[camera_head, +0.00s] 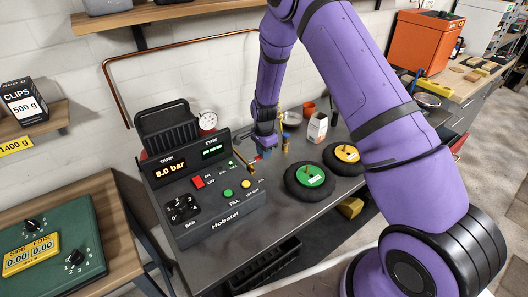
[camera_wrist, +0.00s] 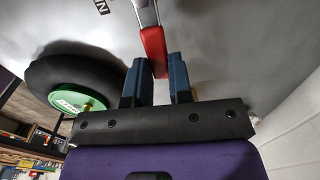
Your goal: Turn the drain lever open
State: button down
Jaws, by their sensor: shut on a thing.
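The drain lever has a red grip (camera_wrist: 153,48) on a metal shank, seen at the top middle of the wrist view. My gripper (camera_wrist: 168,68) has its two blue fingers on either side of the red grip's end and is shut on it. In the head view my gripper (camera_head: 264,150) is low at the right end of the compressor (camera_head: 210,193), by a small bit of red. The lever is mostly hidden there by my gripper. The compressor's tank display reads 8.0 bar.
A green-hubbed wheel (camera_head: 310,175) and a yellow-hubbed wheel (camera_head: 346,153) lie on the grey bench right of my gripper. A carton (camera_head: 317,128) and a brass fitting (camera_head: 286,144) stand close by. The bench front (camera_head: 245,245) is clear.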

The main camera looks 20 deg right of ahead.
jog(key=shift+s, duration=0.1)
jog(key=s+m, duration=0.1)
jog(key=m, duration=0.1)
jog(key=s+m, duration=0.1)
jog(key=m, duration=0.2)
jog(key=shift+s, duration=0.4)
jog(key=s+m, duration=0.1)
jog(key=m, duration=0.1)
jog(key=s+a+m, duration=0.1)
jog(key=m, duration=0.1)
jog(key=shift+s+m, duration=0.1)
jog(key=shift+m, duration=0.3)
jog(key=m, duration=0.1)
jog(key=s+a+m, duration=0.1)
jog(key=m, duration=0.1)
jog(key=shift+s+a+m, duration=0.15)
jog(key=shift+s+m, duration=0.05)
jog(key=shift+m, duration=0.1)
jog(key=shift+s+a+m, duration=0.25)
jog(key=shift+a+m, duration=0.3)
jog(key=shift+m, duration=0.6)
jog(key=shift+s+a+m, duration=0.25)
jog(key=shift+a+m, duration=0.25)
jog(key=shift+m, duration=0.65)
jog(key=c, duration=1)
grip_release()
jog(key=shift+r, duration=0.1)
